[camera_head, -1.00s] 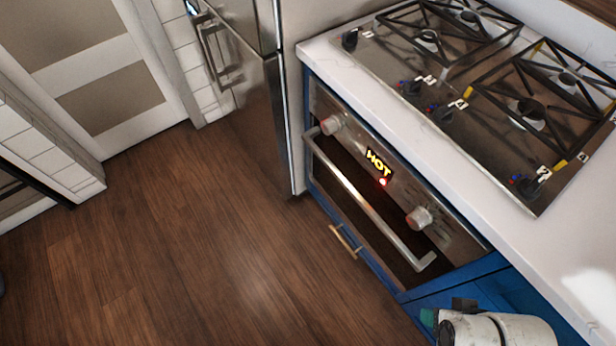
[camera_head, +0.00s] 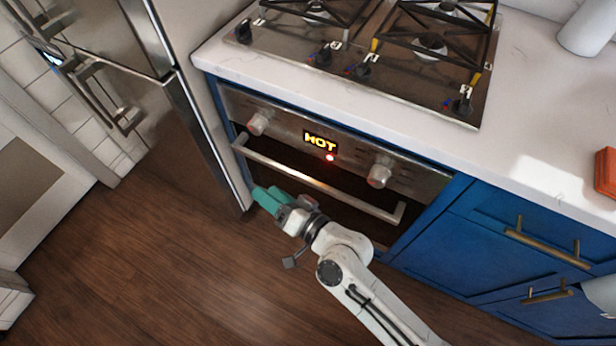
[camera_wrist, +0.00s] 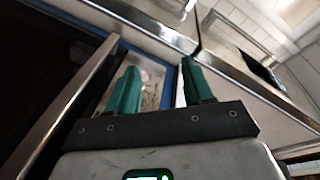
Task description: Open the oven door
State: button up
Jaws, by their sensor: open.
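The oven (camera_head: 300,128) is set into blue cabinets under the counter, with a lit HOT display, a red light and two knobs. Its dark door (camera_head: 318,181) looks shut. The long metal handle (camera_head: 318,180) runs across the door's top and slants down to the right. My gripper (camera_head: 262,196), with green fingers, is below and in front of the handle's left end, apart from it. In the wrist view the fingers (camera_wrist: 155,88) are spread with nothing between them, and the handle (camera_wrist: 62,112) passes to their left.
A steel fridge (camera_head: 165,105) stands close to the left of the oven. Blue drawers (camera_head: 480,235) with brass handles are on the right. The gas hob (camera_head: 365,55) is above. Wood floor (camera_head: 170,265) is clear in front.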

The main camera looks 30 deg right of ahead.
jog(key=w+m+t+h, duration=0.2)
jog(key=m+t+h, duration=0.1)
jog(key=m, duration=0.2)
jog(key=m+g+h+b, duration=0.3)
jog(key=m+h, duration=1.1)
send_near(309, 185)
jog(key=x, duration=1.2)
jog(key=shift+w+d+r+b, duration=0.1)
jog(key=shift+w+d+b, duration=0.15)
jog(key=shift+b, duration=0.15)
jog(key=shift+y, duration=0.3)
jog(key=shift+a, duration=0.1)
grip_shut()
